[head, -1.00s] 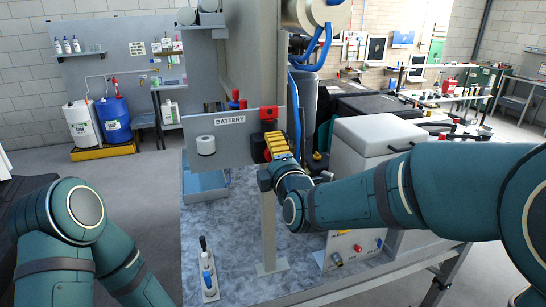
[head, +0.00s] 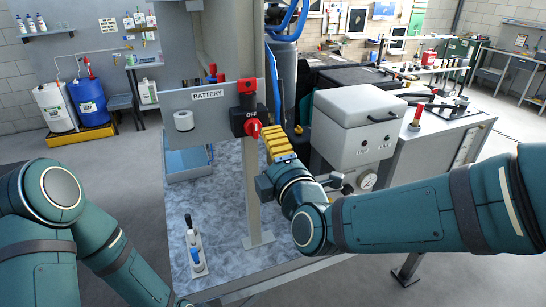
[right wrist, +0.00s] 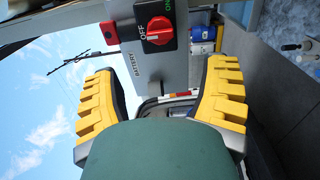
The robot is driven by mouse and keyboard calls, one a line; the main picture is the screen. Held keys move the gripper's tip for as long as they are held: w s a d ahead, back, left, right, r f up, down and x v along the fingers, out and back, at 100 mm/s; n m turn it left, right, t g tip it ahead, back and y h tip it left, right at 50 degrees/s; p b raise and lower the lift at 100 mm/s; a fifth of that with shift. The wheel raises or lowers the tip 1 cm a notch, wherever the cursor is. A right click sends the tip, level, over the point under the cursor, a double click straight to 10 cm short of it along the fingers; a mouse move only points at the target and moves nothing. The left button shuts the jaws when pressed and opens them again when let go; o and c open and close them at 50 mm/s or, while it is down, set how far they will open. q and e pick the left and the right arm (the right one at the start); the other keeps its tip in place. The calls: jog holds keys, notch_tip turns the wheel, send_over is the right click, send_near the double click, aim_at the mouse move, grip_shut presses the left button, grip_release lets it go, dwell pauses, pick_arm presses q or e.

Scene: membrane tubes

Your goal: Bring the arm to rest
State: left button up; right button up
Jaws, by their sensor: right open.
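My right gripper (head: 278,143) has yellow fingers and stands just right of the red rotary switch (head: 253,127) on the battery panel (head: 208,112). In the right wrist view the two yellow fingers (right wrist: 163,100) are wide apart with nothing between them. The red knob (right wrist: 160,30) shows ahead of the fingers there, apart from them, beside the OFF label. My right arm (head: 400,215) comes in from the right. My left arm (head: 52,195) is folded at the lower left, and its gripper is out of view.
A white box (head: 355,125) with a gauge stands close right of my right gripper. A post (head: 252,200) rises under the switch. A small stand with a blue-handled item (head: 195,250) is on the mottled bench top (head: 225,215), which is otherwise mostly clear.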

jog(key=shift+s+d, duration=0.15)
jog(key=shift+s, duration=0.45)
jog(key=shift+f, duration=0.1)
jog(key=d+f+m+g+h+b, duration=0.3)
jog(key=f+m+g+b, duration=0.6)
jog(key=f, duration=2.3)
jog(key=s+d+f+m+g, duration=0.1)
jog(key=s+f+m+g, duration=0.1)
jog(key=s+f+m, duration=0.2)
jog(key=s+d+f+m+g+y, duration=0.1)
jog(key=s+f+m, duration=0.4)
jog(key=f, duration=0.6)
jog(key=s+d+f+m+g+b, duration=0.1)
jog(key=s+d+f+m+g, duration=0.1)
jog(key=f, duration=0.6)
jog(key=s+m+g, duration=0.1)
jog(key=s+m, duration=0.1)
jog(key=m, duration=0.1)
jog(key=shift+s+m, duration=0.4)
